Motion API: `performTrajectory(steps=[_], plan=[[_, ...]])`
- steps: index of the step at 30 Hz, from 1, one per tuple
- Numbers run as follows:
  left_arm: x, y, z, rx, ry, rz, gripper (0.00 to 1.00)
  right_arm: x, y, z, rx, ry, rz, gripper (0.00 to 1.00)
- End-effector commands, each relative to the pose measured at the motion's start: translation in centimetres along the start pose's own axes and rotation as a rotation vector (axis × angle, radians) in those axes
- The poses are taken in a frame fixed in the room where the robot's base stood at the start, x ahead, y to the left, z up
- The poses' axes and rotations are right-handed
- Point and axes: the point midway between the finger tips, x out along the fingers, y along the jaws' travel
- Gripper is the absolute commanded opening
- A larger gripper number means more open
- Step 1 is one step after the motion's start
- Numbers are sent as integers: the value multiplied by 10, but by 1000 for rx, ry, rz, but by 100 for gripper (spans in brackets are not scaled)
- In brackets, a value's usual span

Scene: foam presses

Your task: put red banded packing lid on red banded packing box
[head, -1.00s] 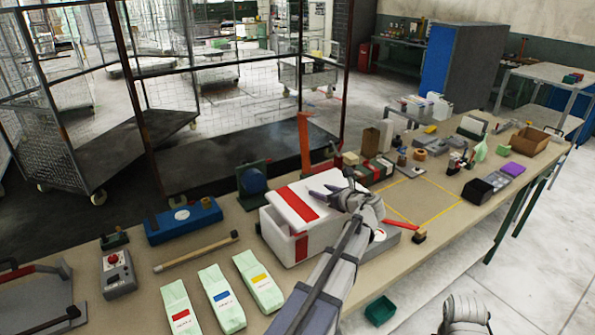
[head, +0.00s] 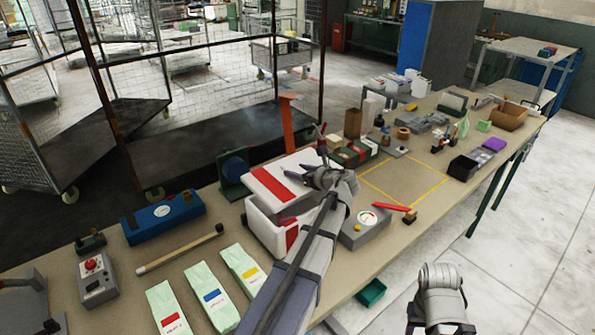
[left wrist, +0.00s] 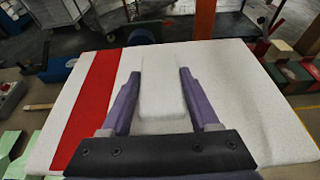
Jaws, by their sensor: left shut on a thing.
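The red banded packing lid (head: 272,184) is a white slab with a red stripe. It is over the red banded packing box (head: 263,230), a white box with a red band on its front. My left gripper (head: 303,171) is shut on the lid's raised white grip. In the left wrist view, its purple fingers (left wrist: 158,95) stand on both sides of that grip, and the lid (left wrist: 225,90) fills the picture, hiding the box. My right gripper's fingers are out of view.
A grey dial scale (head: 366,230) stands right of the box, with a red-handled tool (head: 390,206) beside it. A blue case (head: 163,219), a wooden rod (head: 180,250) and several pale green pouches (head: 205,298) lie to the left. The yellow-outlined area (head: 405,182) is clear.

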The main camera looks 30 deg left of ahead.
Motion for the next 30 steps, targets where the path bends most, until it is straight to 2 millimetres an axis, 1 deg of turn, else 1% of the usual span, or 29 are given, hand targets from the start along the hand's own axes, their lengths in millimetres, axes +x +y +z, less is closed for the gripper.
performTrajectory(steps=[1,21,25,30], plan=[[2,0,-7,0,0,0,8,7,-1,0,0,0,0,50],[20,0,-55,0,0,0,8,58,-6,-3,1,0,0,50],[23,0,-63,0,0,0,8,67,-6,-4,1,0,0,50],[25,0,-68,0,0,0,8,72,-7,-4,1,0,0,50]])
